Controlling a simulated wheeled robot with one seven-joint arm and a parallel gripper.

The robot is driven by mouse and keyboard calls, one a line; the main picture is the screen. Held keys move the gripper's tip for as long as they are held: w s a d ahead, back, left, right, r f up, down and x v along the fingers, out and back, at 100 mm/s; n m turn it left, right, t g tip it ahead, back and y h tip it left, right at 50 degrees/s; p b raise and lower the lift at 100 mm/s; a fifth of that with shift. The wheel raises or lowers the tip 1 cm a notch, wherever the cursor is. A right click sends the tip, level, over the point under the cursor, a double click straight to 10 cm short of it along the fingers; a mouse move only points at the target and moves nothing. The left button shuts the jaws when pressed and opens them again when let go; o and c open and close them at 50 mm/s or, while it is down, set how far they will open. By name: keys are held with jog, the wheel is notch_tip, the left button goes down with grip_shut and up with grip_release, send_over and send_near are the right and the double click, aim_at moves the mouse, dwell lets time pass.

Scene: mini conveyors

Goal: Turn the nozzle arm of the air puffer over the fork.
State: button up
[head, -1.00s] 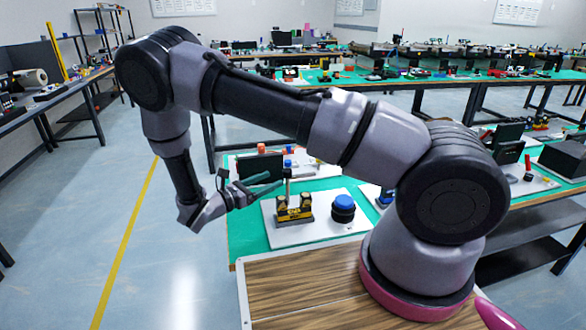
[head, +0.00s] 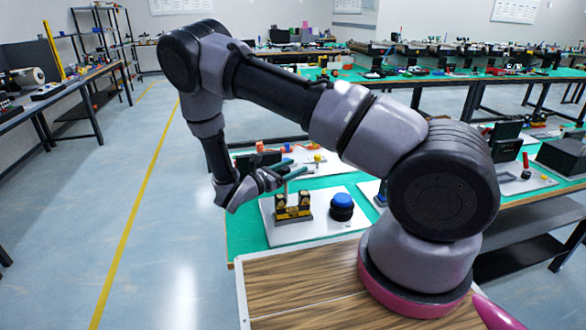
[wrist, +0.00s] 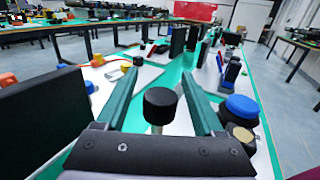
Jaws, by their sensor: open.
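The yellow and black fork-shaped unit (head: 293,213) stands on a white plate, with a dark prong on each side. A thin pale post (head: 286,188) rises at the unit, its top end hidden by my gripper. My gripper (head: 296,172) is just above the unit, its green fingers spread. In the wrist view, a black knob (wrist: 160,103) on a pale stem stands between the two fingers (wrist: 155,92), with gaps on both sides. A blue dome on a black base (head: 342,207) stands to the right; I cannot tell which part is the nozzle arm.
The white plate (head: 315,228) lies on the green bench top near my wooden base. A dark upright panel (wrist: 42,118) stands left of the fingers in the wrist view. The blue dome (wrist: 241,107) is close outside the right finger.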

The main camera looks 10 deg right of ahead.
grip_shut()
dwell(1.3)
